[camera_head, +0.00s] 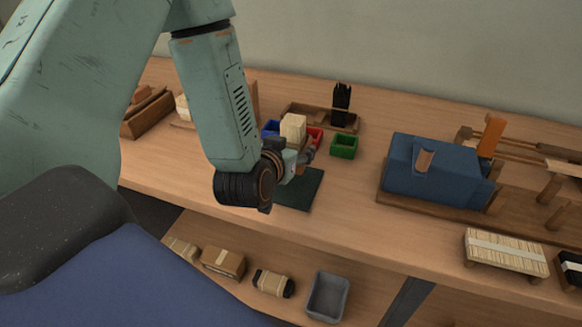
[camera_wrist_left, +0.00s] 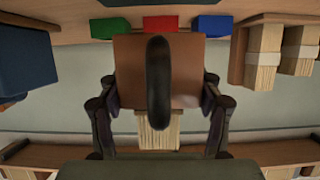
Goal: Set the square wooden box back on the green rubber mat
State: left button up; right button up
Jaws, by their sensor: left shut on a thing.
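The square wooden box (camera_wrist_left: 190,62) is brown and fills the middle of the left wrist view. My left gripper (camera_head: 291,164) is shut on it, with a finger on each side of the box. A dark curved piece crosses the box's near face. A pale bundle (camera_head: 293,128) stands up behind the gripper; it also shows beyond the box in the wrist view (camera_wrist_left: 158,133). The green rubber mat (camera_head: 302,192) lies on the bench just below and right of the gripper, partly hidden by it. I cannot tell whether the box touches the mat. My right gripper is out of view.
Blue (camera_head: 271,128), red (camera_head: 315,136) and green (camera_head: 344,145) bins stand behind the gripper. A dark tuft (camera_head: 341,103) stands in a wooden tray. A large blue machine (camera_head: 432,168) is to the right. A grey bin (camera_head: 327,296) and bundles lie on the lower shelf.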

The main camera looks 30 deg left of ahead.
pick_arm(q)
jog(key=f, duration=0.2)
jog(key=f+b, duration=0.1)
jog(key=shift+s+a+f, duration=0.1)
jog(key=shift+a+f, duration=0.1)
jog(key=shift+f, duration=0.4)
jog(key=shift+w+d, duration=0.15)
jog(key=shift+w, duration=0.1)
jog(key=shift+s+f, duration=0.1)
jog(key=shift+s, duration=0.05)
jog(key=o, duration=0.9)
jog(key=shift+c, duration=0.2)
jog(key=o, duration=0.4)
